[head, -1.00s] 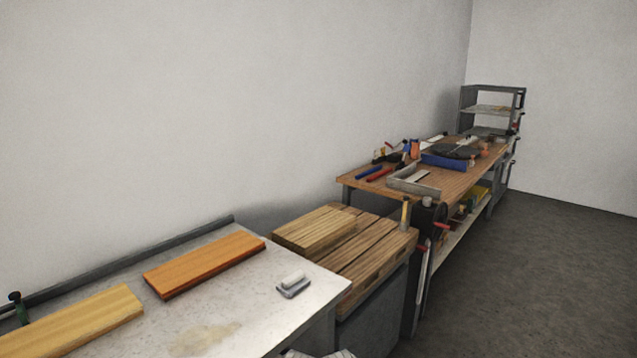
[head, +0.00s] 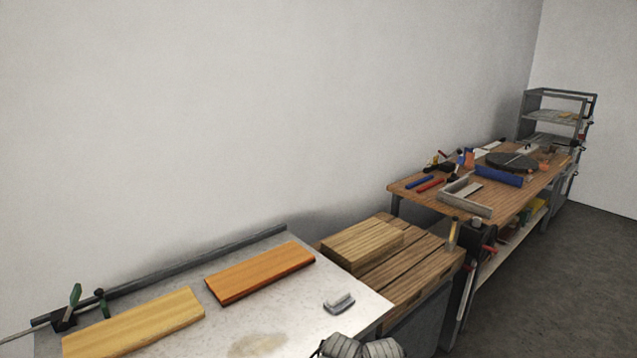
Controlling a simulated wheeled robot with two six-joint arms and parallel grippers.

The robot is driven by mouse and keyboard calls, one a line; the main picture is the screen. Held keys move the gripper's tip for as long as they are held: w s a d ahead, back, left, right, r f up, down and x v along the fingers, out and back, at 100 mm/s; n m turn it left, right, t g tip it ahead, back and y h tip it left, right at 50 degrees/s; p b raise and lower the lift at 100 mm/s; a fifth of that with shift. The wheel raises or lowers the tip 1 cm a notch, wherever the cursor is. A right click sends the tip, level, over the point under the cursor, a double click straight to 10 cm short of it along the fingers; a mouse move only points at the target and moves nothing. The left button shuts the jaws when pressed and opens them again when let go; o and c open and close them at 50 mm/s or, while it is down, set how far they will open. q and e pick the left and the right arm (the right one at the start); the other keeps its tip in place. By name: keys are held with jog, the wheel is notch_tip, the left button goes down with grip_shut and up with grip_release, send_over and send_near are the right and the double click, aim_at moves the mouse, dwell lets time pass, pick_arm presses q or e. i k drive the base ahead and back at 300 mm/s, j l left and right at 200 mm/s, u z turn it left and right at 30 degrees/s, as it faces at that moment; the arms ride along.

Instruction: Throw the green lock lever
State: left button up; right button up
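At the far left of the head view, a green lever (head: 75,295) rises from a dark bracket (head: 64,318) at the left end of the grey-white table. It leans slightly. A second, shorter green piece with a black knob (head: 100,293) stands just right of it, behind the yellow board. I cannot tell which of the two is the lock lever.
A yellow board (head: 135,323) and an orange board (head: 260,272) lie on the table (head: 300,320), with a grey-white block (head: 339,303) to their right. A dark rail (head: 180,275) runs along the back. A pallet (head: 425,268) and a cluttered workbench (head: 410,190) stand beyond.

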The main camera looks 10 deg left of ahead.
aim_at(62, 324)
jog(key=k, duration=0.6)
jog(key=u, duration=2.15)
jog(key=k+l, duration=0.35)
jog(key=l, duration=0.25)
jog(key=k+l, duration=0.2)
jog(key=l, duration=0.15)
jog(key=i+j, duration=0.25)
jog(key=j, duration=0.15)
jog(key=i+j+z, duration=0.1)
jog(key=i+j, duration=0.2)
jog(key=z, duration=1.35)
